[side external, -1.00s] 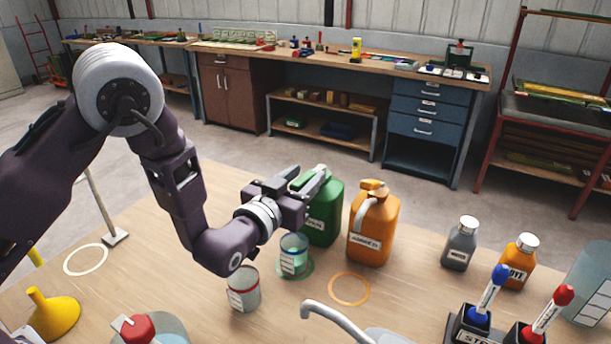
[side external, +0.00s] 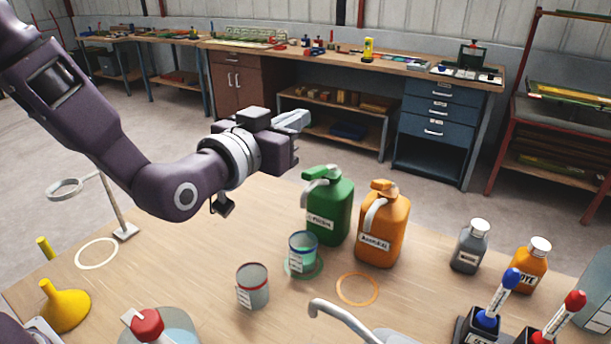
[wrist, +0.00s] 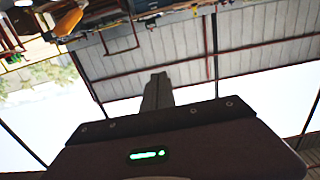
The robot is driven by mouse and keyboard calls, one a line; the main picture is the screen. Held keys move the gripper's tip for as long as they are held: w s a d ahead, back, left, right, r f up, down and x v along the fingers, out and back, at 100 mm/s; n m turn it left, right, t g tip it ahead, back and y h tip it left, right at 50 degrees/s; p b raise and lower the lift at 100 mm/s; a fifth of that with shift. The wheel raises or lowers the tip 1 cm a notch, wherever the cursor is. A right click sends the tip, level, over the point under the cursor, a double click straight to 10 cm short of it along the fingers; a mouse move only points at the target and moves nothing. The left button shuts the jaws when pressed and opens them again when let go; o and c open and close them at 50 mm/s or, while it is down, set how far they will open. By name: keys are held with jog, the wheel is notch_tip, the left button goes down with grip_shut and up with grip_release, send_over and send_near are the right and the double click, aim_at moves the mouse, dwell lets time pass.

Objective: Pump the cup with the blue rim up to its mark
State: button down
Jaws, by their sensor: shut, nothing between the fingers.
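The clear cup with the blue rim (side external: 302,246) stands upright on a green ring (side external: 316,270) on the wooden table. It holds some greenish liquid and has a white label strip; I cannot make out its mark exactly. The green jug (side external: 328,212) with a green pump head and pale spout stands just behind it, the spout toward the cup. My gripper (side external: 302,121) is shut and empty, raised above and to the left of the green jug, clear of it. In the wrist view, my closed fingers (wrist: 157,92) point at wall and ceiling.
An orange jug (side external: 382,225) stands right of the green jug, behind an empty orange ring (side external: 357,289). A yellow funnel (side external: 64,308) and white ring (side external: 97,253) are left. Grey and orange bottles stand right.

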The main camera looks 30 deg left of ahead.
aim_at(307, 173)
jog(key=s+r+g, duration=0.2)
jog(key=s+g, duration=0.1)
jog(key=s, duration=0.2)
notch_tip(307, 173, down, 6)
jog(key=shift+g, duration=0.4)
jog(key=x, duration=1)
jog(key=f, duration=0.2)
jog(key=shift+s+d+f, duration=0.1)
jog(key=shift+s+f, duration=0.25)
jog(key=shift+f, duration=0.05)
jog(key=shift+s+f, duration=0.1)
jog(key=shift+f, duration=0.4)
